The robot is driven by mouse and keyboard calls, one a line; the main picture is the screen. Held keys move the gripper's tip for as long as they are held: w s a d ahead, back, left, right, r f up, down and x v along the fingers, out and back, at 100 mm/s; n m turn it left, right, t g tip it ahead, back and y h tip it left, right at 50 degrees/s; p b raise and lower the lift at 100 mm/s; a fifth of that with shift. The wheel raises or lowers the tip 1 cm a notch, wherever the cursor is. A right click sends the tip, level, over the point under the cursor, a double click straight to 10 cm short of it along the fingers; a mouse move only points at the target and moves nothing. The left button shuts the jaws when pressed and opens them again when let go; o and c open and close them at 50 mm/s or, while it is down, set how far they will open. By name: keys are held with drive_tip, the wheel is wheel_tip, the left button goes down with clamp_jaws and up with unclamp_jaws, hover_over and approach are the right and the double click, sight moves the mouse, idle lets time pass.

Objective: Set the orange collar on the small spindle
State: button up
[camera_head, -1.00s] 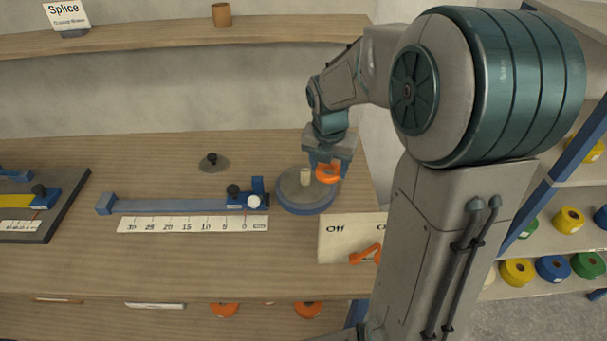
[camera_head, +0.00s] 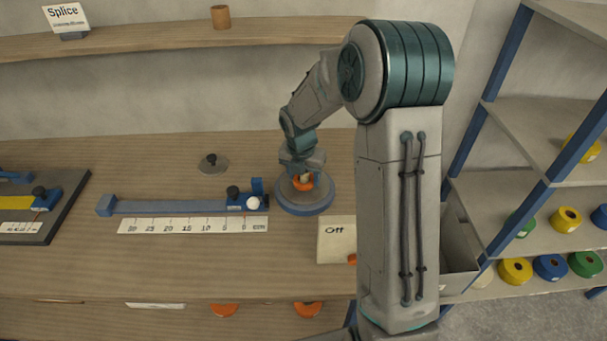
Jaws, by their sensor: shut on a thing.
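The orange collar (camera_head: 297,184) is at the middle of the round grey-topped blue base (camera_head: 318,199). The short pale spindle (camera_head: 306,177) shows at that same spot, with orange close around it. The collar looks to be around the spindle, but I cannot tell how far down it sits. My gripper (camera_head: 303,176) is right above the base and is shut on the collar. Its fingers and wrist hide part of the collar and spindle.
A blue slide with a white ruler (camera_head: 192,225) lies left of the base. A dark knob on a grey disc (camera_head: 213,163) stands behind it. An "Off" panel (camera_head: 336,240) is in front, partly behind my arm. A rack at the right holds coloured rolls (camera_head: 515,271).

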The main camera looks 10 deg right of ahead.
sight(302, 184)
drive_tip(key=shift+f, duration=0.15)
drive_tip(key=o, duration=0.9)
drive_tip(key=shift+o, duration=0.2)
wheel_tip(302, 184, up, 12)
drive_tip(key=s, duration=0.1)
drive_tip(key=s+r+m+t+y, duration=0.1)
drive_tip(key=s+r+m, duration=0.2)
drive_tip(key=s+m, duration=2.2)
drive_tip(key=m, duration=0.4)
drive_tip(key=shift+t, duration=0.3)
